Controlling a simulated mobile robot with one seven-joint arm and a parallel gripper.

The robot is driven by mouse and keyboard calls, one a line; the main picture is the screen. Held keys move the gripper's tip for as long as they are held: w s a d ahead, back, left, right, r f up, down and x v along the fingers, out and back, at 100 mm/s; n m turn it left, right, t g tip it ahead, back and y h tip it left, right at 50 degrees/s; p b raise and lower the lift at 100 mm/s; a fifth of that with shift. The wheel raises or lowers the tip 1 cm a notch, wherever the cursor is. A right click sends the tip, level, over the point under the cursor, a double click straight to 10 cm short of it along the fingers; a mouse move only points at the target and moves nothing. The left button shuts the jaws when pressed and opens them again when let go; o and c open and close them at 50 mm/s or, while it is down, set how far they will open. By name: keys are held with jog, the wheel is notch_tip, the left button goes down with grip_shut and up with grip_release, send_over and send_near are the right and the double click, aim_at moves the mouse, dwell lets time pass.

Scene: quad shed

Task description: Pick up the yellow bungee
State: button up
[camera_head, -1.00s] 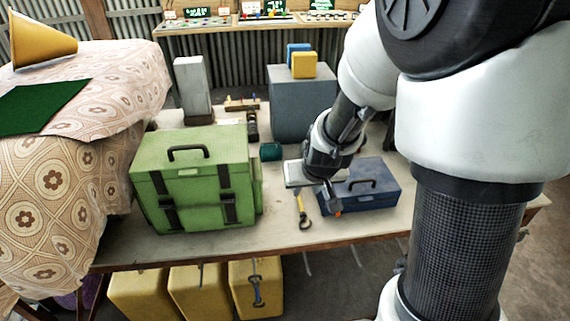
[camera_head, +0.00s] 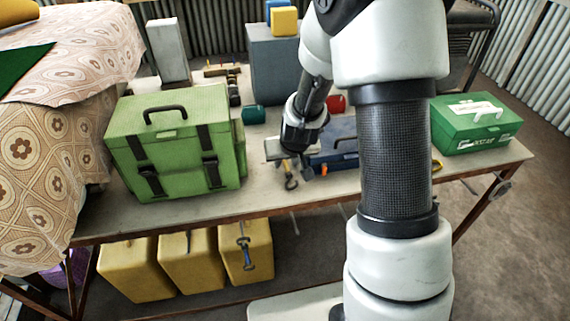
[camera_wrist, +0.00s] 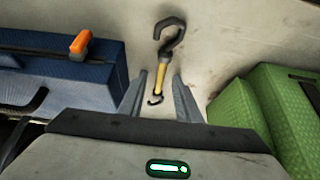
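The yellow bungee (camera_wrist: 161,75) lies on the table in the wrist view, a short yellow cord with a dark hook at each end. It also shows in the head view (camera_head: 288,168), partly hidden under my gripper, between the green case (camera_head: 178,150) and the blue toolbox (camera_head: 338,150). My gripper (camera_wrist: 160,77) is open, with one finger on each side of the cord in the wrist view. The fingers do not visibly touch it, and their height above the table is hard to tell.
The blue toolbox with an orange latch (camera_wrist: 80,42) is close on one side in the wrist view; the green case (camera_wrist: 285,105) is on the other. A green first-aid box (camera_head: 477,125) stands at the table's right. Yellow cases (camera_head: 190,265) stand below. Bare tabletop lies in front.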

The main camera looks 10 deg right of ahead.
aim_at(286, 165)
grip_shut()
notch_tip(286, 165, up, 10)
jog(key=p, duration=0.2)
dwell(0.4)
